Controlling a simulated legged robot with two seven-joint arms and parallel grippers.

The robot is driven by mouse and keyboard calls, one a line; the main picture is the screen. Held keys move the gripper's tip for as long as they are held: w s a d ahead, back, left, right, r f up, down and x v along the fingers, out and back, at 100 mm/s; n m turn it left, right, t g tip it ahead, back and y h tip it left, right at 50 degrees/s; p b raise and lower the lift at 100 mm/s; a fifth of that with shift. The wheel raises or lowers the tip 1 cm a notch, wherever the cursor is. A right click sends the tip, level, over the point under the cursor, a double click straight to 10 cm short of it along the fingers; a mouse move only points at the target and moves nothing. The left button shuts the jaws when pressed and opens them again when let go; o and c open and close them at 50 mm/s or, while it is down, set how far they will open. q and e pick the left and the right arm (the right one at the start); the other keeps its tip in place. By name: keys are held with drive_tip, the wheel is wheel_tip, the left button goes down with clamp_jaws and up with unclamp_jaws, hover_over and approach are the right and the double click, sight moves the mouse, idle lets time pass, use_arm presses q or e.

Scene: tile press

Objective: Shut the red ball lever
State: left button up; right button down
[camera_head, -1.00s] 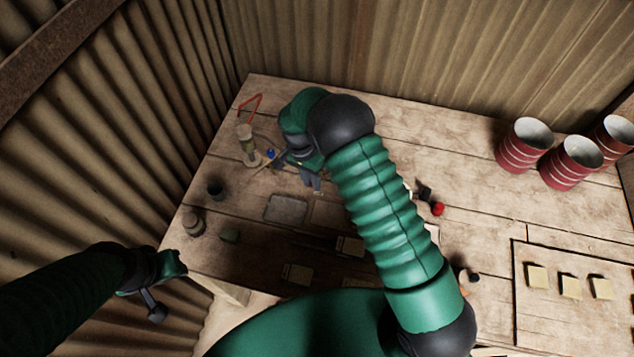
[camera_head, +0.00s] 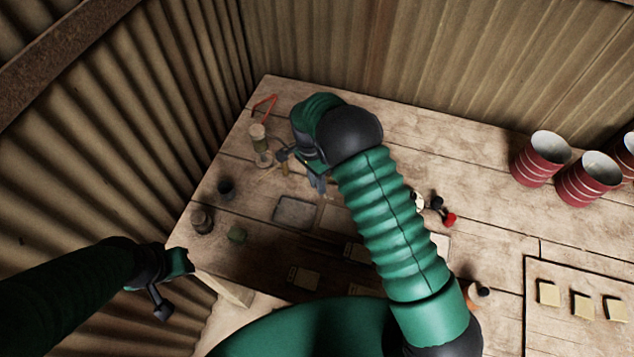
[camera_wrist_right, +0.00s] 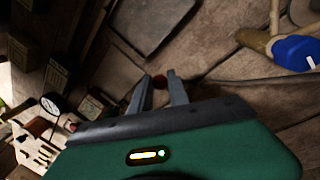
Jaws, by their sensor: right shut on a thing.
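My right gripper (camera_head: 319,184) reaches down over the far left part of the table, just behind a flat grey plate (camera_head: 294,211). The lever's arm is hidden or too dark to make out.
A tool with a blue head (camera_wrist_right: 297,52) lies near my right gripper. A jar (camera_head: 202,221), a dark cup (camera_head: 225,186) and a green block (camera_head: 237,234) stand at the left. Red buckets (camera_head: 540,158) stand at the back right. The back middle is bare.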

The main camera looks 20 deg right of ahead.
drive_tip(key=c, duration=1.4)
unclamp_jaws()
drive_tip(key=shift+w+d+r, duration=0.15)
drive_tip(key=shift+w+r, duration=0.05)
drive_tip(key=shift+w, duration=0.1)
drive_tip(key=shift+o, duration=0.7)
drive_tip(key=shift+f, duration=0.2)
drive_tip(key=shift+s, duration=0.1)
drive_tip(key=w+a+r+b, duration=0.1)
drive_tip(key=w+r+b, duration=0.1)
drive_tip(key=r, duration=1.4)
drive_tip(key=shift+w+r, duration=0.25)
drive_tip(key=shift+w, duration=0.35)
